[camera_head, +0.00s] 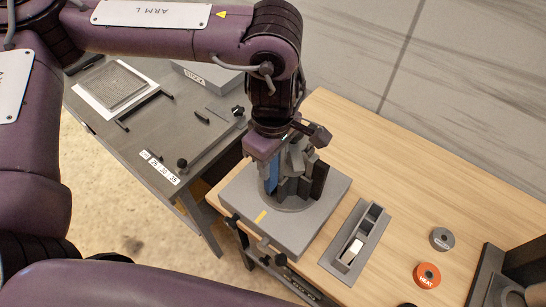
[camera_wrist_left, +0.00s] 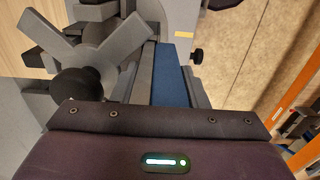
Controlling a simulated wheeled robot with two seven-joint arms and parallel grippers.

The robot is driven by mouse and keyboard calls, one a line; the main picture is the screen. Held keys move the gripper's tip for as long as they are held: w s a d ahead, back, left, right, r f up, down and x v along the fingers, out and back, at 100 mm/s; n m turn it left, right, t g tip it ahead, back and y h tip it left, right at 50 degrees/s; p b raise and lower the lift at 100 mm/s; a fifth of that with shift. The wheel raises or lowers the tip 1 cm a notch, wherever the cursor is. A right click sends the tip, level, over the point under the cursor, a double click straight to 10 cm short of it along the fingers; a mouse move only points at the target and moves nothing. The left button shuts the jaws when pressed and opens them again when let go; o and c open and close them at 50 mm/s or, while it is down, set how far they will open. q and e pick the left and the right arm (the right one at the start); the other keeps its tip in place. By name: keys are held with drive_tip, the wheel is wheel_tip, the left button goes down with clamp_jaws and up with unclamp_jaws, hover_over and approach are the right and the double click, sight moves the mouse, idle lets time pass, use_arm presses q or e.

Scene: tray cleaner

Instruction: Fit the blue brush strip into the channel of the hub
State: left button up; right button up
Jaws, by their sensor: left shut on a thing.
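The blue brush strip (camera_head: 271,176) hangs upright below my left gripper (camera_head: 268,160), which is shut on it. In the left wrist view the strip (camera_wrist_left: 172,75) runs away from my left gripper (camera_wrist_left: 172,98), close beside the grey hub (camera_wrist_left: 108,42). The hub (camera_head: 297,172) is grey with several radiating arms and stands on a grey base block (camera_head: 325,197). The strip is at the hub's left side in the head view. My wrist covers part of the hub, and I cannot tell whether the strip is inside a channel. My right gripper is not in view.
A grey holder with slots (camera_head: 345,262) stands on the wooden table (camera_head: 425,180), right of the base block. An orange disc (camera_head: 427,275) and a grey disc (camera_head: 441,239) lie farther right. A grey table (camera_head: 145,125) stands at left. The back of the wooden table is clear.

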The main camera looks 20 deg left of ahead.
use_arm(q)
drive_tip(key=shift+r+p, duration=1.05)
drive_tip(key=shift+r, duration=0.25)
drive_tip(key=shift+p, duration=0.3)
idle(0.8)
drive_tip(key=shift+f+b, duration=2.05)
drive_tip(key=shift+f, duration=0.5)
drive_tip(key=o, duration=1.2)
drive_tip(key=shift+c, duration=0.2)
drive_tip(key=shift+s+r, duration=0.1)
drive_tip(key=shift+s, duration=0.05)
drive_tip(key=shift+r, duration=0.1)
